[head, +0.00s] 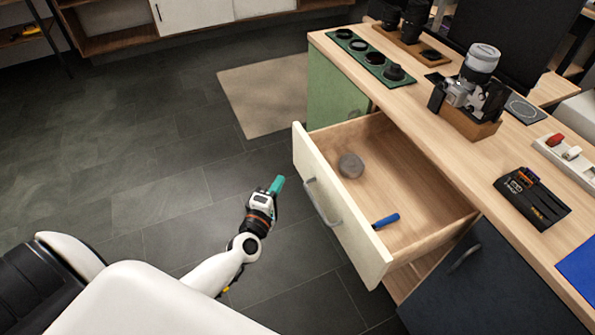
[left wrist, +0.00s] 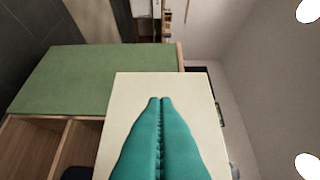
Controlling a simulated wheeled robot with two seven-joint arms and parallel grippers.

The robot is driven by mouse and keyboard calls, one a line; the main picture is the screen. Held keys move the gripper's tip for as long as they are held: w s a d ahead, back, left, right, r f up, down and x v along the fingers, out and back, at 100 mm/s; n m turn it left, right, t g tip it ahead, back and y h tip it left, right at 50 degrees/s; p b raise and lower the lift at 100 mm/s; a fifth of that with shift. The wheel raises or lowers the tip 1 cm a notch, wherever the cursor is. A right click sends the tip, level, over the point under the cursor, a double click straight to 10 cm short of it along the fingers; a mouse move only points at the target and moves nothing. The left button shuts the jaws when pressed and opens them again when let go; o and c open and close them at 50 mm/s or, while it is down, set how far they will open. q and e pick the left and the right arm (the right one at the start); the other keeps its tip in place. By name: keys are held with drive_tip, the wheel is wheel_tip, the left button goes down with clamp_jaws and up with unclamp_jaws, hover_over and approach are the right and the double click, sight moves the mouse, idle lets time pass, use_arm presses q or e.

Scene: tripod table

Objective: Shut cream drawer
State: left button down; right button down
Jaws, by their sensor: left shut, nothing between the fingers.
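The cream drawer (head: 330,201) is pulled well out of the wooden cabinet, with its grey bar handle (head: 322,203) on the front. Inside it lie a grey round object (head: 350,165) and a blue-handled tool (head: 386,220). My left gripper (head: 277,184) has teal fingers, is shut and empty, and is in front of the drawer's cream face, to its left in the head view. In the left wrist view, the shut fingers (left wrist: 160,100) point at the cream panel (left wrist: 135,85); I cannot tell whether they touch it. My right gripper is not in view.
A green door (head: 335,88) is beyond the drawer and a dark blue one (head: 480,280) is nearer. The wooden top (head: 430,120) holds a camera (head: 470,85), a green lens tray (head: 370,58) and a black tool pouch (head: 532,198). The dark tiled floor at left is clear around a beige mat (head: 265,95).

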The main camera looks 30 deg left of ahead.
sight(302, 160)
use_arm(q)
drive_tip(key=shift+w+d, duration=0.35)
drive_tip(key=shift+w, duration=0.8)
drive_tip(key=shift+w+d, duration=0.35)
drive_tip(key=shift+w, duration=0.75)
drive_tip(key=shift+w+d, duration=0.35)
drive_tip(key=shift+w, duration=0.8)
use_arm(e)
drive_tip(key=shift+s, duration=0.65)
